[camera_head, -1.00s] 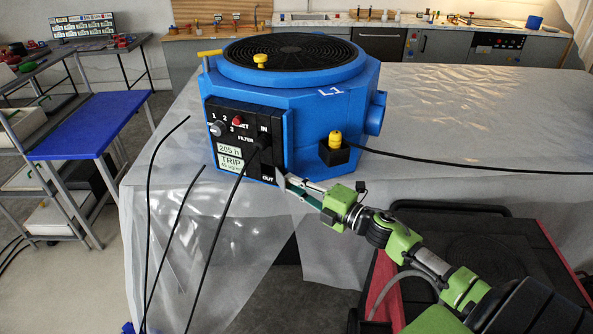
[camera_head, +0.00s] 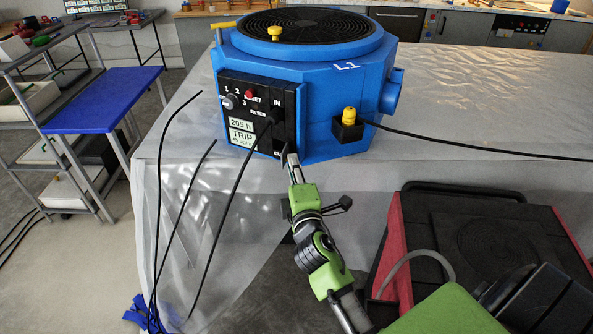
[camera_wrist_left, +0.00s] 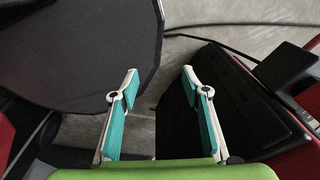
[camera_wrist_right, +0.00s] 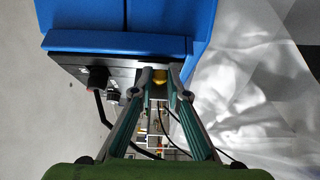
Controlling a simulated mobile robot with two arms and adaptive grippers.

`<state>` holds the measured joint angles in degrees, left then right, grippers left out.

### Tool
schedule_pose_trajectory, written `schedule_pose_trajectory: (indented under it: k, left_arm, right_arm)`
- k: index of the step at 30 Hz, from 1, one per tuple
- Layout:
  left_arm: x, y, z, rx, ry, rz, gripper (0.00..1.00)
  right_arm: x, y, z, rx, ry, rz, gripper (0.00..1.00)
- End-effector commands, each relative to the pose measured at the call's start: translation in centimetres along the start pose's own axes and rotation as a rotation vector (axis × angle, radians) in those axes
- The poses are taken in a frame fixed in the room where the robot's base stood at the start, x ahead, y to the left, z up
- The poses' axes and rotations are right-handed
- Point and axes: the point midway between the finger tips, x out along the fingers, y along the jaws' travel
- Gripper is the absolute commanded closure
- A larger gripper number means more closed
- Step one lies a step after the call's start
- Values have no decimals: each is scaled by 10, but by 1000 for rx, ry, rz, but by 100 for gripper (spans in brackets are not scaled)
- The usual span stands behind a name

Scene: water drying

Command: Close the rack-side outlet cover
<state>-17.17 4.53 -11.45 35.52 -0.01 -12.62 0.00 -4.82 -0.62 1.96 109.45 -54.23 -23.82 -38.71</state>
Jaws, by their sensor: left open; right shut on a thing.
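The blue machine (camera_head: 345,78) stands on a sheet-covered table, with a black control panel (camera_head: 290,112) on its front left face. The OUT outlet sits at the panel's lower right corner; its label is partly covered by my right gripper (camera_head: 289,158). That gripper reaches up from below and its tips are shut on the outlet cover, which is mostly hidden by the fingers. In the right wrist view, the fingers (camera_wrist_right: 157,77) converge just below the panel's edge (camera_wrist_right: 70,62). My left gripper (camera_wrist_left: 161,78) is open and empty, away from the machine.
A black cable hangs from the IN plug (camera_head: 272,117), left of the gripper. Two more cables hang further left. A blue-topped bench (camera_head: 103,98) stands left. Floor is free before the table's left part.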

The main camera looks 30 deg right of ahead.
Motion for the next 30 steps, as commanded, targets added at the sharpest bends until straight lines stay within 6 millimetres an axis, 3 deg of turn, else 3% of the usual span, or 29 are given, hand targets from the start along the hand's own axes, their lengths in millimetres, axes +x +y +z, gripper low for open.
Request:
schedule_pose_trajectory:
  k: [17, 18, 20, 30]
  left_arm:
    - [4, 0, 0, 0, 0, 0, 58]
    - [4, 0, 0, 0, 0, 0, 58]
    - [4, 0, 0, 0, 0, 0, 58]
    - [4, -4, 3, 1, -2, -4, 58]
  right_arm:
    - [0, -1, -2, 1, -29, -2, 100]
    - [0, -1, -2, 1, -29, -2, 80]
    - [0, -1, -2, 0, -29, -1, 69]
    - [-1, 0, -2, 0, -29, -1, 69]
